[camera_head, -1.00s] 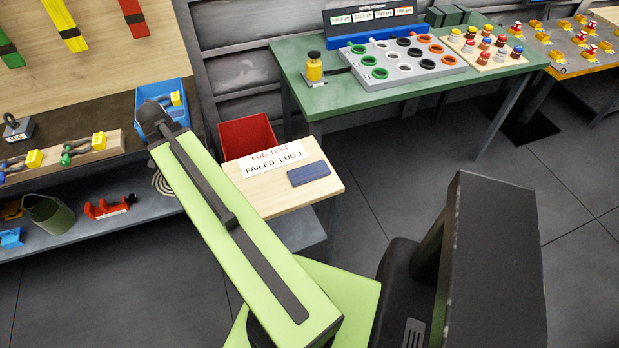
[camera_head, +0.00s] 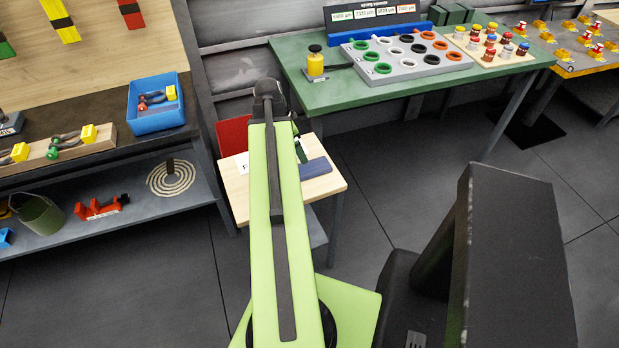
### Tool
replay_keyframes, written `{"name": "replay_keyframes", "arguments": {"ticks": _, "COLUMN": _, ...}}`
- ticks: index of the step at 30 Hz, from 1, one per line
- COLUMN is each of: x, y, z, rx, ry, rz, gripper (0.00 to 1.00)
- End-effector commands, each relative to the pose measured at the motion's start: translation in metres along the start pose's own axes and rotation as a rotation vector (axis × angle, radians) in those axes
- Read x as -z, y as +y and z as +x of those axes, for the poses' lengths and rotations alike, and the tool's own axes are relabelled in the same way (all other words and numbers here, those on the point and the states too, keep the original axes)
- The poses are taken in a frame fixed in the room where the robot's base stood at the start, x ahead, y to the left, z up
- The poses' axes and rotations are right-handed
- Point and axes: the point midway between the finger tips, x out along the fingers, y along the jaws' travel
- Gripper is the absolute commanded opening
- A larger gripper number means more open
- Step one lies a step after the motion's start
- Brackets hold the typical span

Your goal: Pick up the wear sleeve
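I cannot tell for sure which thing is the wear sleeve. Several green, white, black and orange rings stand in a grey tray (camera_head: 408,72) on the green table (camera_head: 330,95); they may be sleeves. My light green arm reaches up the middle of the picture, its elbow in front of the small wooden table. A dark and green part of my arm shows just right of it. My gripper is hidden behind the arm, so its fingers do not show.
The small wooden table (camera_head: 315,187) bears a dark blue block (camera_head: 315,168), a partly hidden card and a red bin (camera_head: 233,136). A blue bin (camera_head: 157,120) stands on the left bench. A yellow-bodied device (camera_head: 316,64) stands left of the grey tray.

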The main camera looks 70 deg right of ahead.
Motion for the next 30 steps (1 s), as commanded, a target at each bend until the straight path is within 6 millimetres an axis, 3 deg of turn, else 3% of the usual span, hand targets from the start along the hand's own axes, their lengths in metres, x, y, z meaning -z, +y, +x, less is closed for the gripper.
{"name": "replay_keyframes", "arguments": {"ticks": 1, "x": -0.003, "y": 0.0, "z": 0.023, "rx": 0.0, "ry": 0.0, "rz": 0.001, "gripper": 0.94}}
{"name": "replay_keyframes", "arguments": {"ticks": 7, "x": -0.003, "y": 0.0, "z": 0.063, "rx": -0.001, "ry": 0.0, "rz": 0.001, "gripper": 0.94}}
{"name": "replay_keyframes", "arguments": {"ticks": 16, "x": 0.001, "y": 0.001, "z": 0.073, "rx": 0.0, "ry": 0.0, "rz": 0.0, "gripper": 0.94}}
{"name": "replay_keyframes", "arguments": {"ticks": 24, "x": 0.005, "y": 0.005, "z": 0.118, "rx": 0.0, "ry": 0.0, "rz": 0.001, "gripper": 0.94}}
{"name": "replay_keyframes", "arguments": {"ticks": 30, "x": 0.007, "y": 0.006, "z": 0.121, "rx": 0.0, "ry": 0.0, "rz": 0.001, "gripper": 0.94}}
